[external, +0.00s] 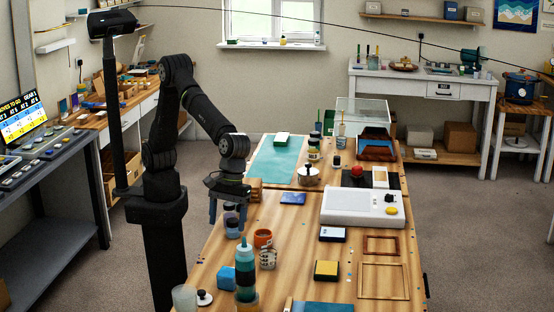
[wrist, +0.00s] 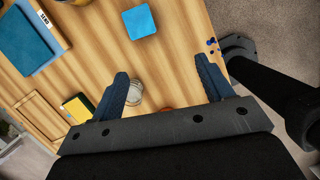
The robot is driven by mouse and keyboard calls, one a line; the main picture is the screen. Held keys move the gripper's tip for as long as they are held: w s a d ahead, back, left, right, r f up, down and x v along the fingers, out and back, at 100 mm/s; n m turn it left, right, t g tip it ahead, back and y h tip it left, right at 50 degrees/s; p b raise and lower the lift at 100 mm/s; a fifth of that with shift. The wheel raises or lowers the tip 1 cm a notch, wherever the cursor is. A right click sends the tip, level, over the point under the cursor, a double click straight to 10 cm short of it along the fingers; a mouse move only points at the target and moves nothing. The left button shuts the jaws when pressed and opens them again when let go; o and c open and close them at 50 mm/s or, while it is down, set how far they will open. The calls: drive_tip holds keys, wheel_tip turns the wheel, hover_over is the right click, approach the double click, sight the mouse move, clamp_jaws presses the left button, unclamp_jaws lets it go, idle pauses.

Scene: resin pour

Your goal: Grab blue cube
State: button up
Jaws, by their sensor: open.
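The blue cube (external: 225,279) sits on the wooden table near its front left edge, left of a tall teal bottle (external: 245,268). In the wrist view the blue cube (wrist: 139,21) lies near the top middle, beyond my fingertips and apart from them. My gripper (wrist: 163,82) is open, with nothing between its two blue fingers but table and a small round jar (wrist: 134,93).
An orange cup (external: 263,238) stands behind the bottle. A whitish cup (external: 184,297) and a small white-and-black item (external: 204,297) are left of the cube. A yellow-topped block (external: 326,270) and wooden frames (external: 384,280) lie to the right. Bare wood surrounds the cube in the wrist view.

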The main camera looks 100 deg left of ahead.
drive_tip(key=w+d+r+y, duration=0.1)
drive_tip(key=d+r, duration=0.1)
drive_tip(key=d, duration=0.2)
approach(228, 271)
drive_tip(key=shift+n+t, duration=0.4)
drive_tip(key=f, duration=0.4)
drive_tip(key=s+f, duration=0.1)
drive_tip(key=shift+d+f, duration=0.15)
drive_tip(key=shift+f, duration=0.25)
drive_tip(key=shift+d+f, duration=0.2)
drive_tip(key=shift+f, duration=0.7)
drive_tip(key=shift+d+f, duration=0.2)
drive_tip(key=shift+f, duration=0.7)
drive_tip(key=shift+d+f, duration=0.25)
drive_tip(key=shift+f, duration=0.65)
drive_tip(key=c, duration=1.1)
drive_tip(key=shift+c, duration=0.2)
drive_tip(key=shift+r, duration=0.2)
